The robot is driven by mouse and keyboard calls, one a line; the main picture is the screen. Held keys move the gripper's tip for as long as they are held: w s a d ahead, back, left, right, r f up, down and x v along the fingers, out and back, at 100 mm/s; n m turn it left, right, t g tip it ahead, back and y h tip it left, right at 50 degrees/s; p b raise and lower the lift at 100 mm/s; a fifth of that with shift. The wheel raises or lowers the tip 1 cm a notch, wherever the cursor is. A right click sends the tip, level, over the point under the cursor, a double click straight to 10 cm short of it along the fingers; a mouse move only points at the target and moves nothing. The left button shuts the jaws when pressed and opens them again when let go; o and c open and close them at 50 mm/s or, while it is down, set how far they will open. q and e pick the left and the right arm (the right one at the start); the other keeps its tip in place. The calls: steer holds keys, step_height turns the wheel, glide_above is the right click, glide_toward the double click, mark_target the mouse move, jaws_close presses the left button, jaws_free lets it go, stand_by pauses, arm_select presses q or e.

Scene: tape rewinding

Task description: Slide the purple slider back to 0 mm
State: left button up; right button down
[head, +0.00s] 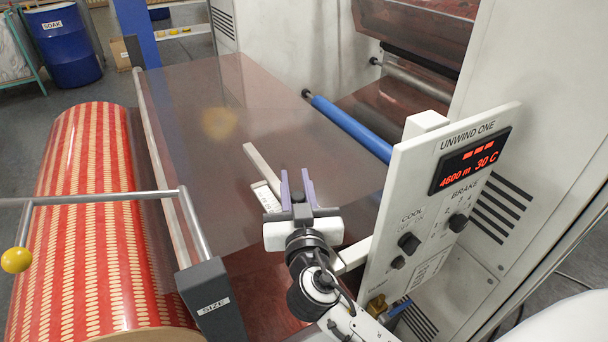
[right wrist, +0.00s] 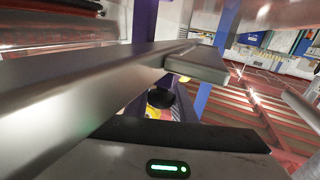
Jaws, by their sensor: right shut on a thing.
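My right gripper (head: 295,174) has two purple fingers standing upright at the pale metal rail (head: 262,165) over the brown film. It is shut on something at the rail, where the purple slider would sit. I cannot tell the slider's own body from the purple fingers. A white scale strip (head: 267,197) lies beside the rail, left of the fingers; its marks are too small to read. In the right wrist view the grey bar (right wrist: 90,85) crosses in front of the purple fingers and hides their grip. My left gripper is not in view.
The control panel (head: 414,190) with knobs and a red display stands close right of my arm. A blue roller (head: 347,127) lies beyond. A red striped roll (head: 85,210) and the SIZE post (head: 212,297) are left.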

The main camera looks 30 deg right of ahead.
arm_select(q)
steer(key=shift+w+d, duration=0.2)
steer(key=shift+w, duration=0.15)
arm_select(e)
steer(key=shift+s, duration=0.35)
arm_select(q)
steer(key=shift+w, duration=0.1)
arm_select(e)
steer(key=c, duration=1.5)
jaws_free()
steer(key=shift+c, duration=0.2)
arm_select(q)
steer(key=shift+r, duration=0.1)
arm_select(e)
steer(key=shift+r, duration=0.1)
arm_select(q)
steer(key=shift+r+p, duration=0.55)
steer(key=shift+p, duration=0.15)
arm_select(e)
step_height(320, 180, up, 10)
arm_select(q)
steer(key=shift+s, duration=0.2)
